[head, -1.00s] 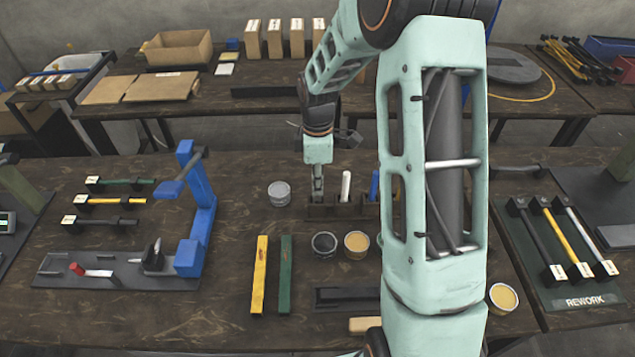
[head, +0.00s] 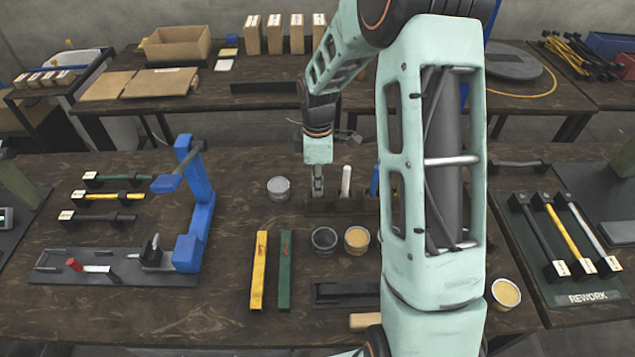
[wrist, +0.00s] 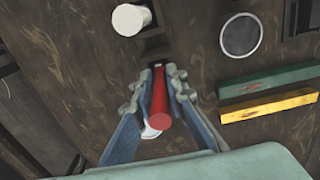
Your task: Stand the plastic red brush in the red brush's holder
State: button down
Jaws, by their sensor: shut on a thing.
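My gripper (wrist: 160,85) is shut on the red brush (wrist: 161,108), whose round red handle shows between the fingers in the wrist view. In the head view my gripper (head: 318,190) points straight down over the left end of a dark holder block (head: 345,208). The block also shows in part in the wrist view (wrist: 153,42), just beyond the fingertips. A white brush (head: 346,182) and a blue one (head: 375,182) stand upright in the block. The red brush's lower end is hidden, so I cannot tell whether it is inside a slot.
A grey can (head: 279,188) stands close left of my gripper. A dark can (head: 325,239) and a tan-filled can (head: 357,240) stand in front of the block. Yellow (head: 259,270) and green (head: 286,270) bars lie nearer. A blue press (head: 198,200) stands left.

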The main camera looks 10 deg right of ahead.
jog(key=shift+f, duration=0.15)
jog(key=c, duration=1.8)
grip_release()
jog(key=shift+c, duration=0.2)
